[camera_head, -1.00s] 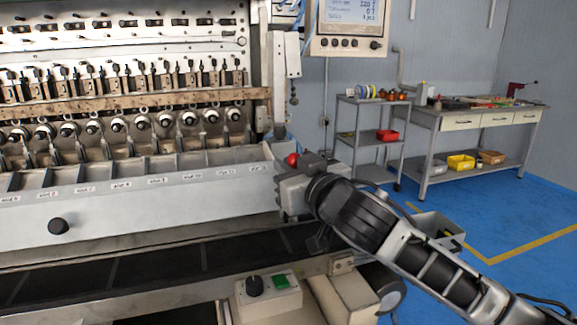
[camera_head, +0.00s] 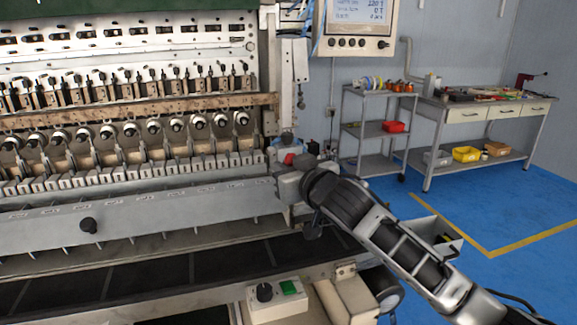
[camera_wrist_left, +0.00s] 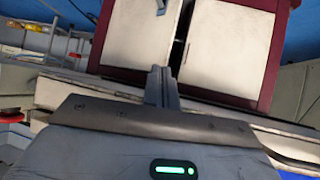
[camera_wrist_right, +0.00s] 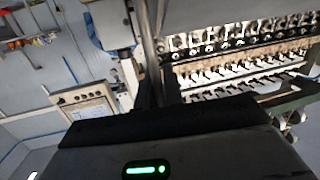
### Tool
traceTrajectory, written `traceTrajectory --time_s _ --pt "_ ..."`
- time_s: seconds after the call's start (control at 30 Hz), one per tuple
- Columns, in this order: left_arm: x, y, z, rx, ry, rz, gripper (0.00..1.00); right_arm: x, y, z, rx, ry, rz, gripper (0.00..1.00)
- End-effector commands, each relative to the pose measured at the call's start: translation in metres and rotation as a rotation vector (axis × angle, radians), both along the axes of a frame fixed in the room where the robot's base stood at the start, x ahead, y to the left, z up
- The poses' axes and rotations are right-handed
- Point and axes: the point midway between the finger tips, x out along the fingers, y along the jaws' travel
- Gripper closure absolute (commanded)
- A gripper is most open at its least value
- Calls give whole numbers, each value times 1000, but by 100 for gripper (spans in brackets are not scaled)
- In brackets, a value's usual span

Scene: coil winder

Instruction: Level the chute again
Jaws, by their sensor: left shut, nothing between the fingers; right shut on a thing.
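In the right wrist view a grey bar (camera_wrist_right: 150,45) runs up from between the fingers. My left gripper (camera_wrist_left: 162,88) is shut and empty, in front of a red-framed cabinet (camera_wrist_left: 195,45).
Below the chute runs a dark conveyor belt (camera_head: 150,275). A control box (camera_head: 277,300) with a black knob and green button sits at the front. A screen panel (camera_head: 355,25) hangs above right.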

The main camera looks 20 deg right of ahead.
Motion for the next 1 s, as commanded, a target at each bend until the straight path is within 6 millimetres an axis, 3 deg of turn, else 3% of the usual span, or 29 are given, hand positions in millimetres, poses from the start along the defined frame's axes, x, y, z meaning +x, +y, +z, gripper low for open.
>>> traceTrajectory --time_s 0.57,0.6,0.67,1.0 --pt "0 0 0 5 -1 -4 100 5 -2 -10 -11 13 -5 100" --pt "0 0 0 5 -1 -4 100 5 -2 -10 -11 15 -4 85" --pt "0 0 0 5 -1 -4 100 5 -1 -10 -10 16 -4 69" --pt "1 0 0 4 -1 -3 100 3 -1 -7 -5 9 -2 67"
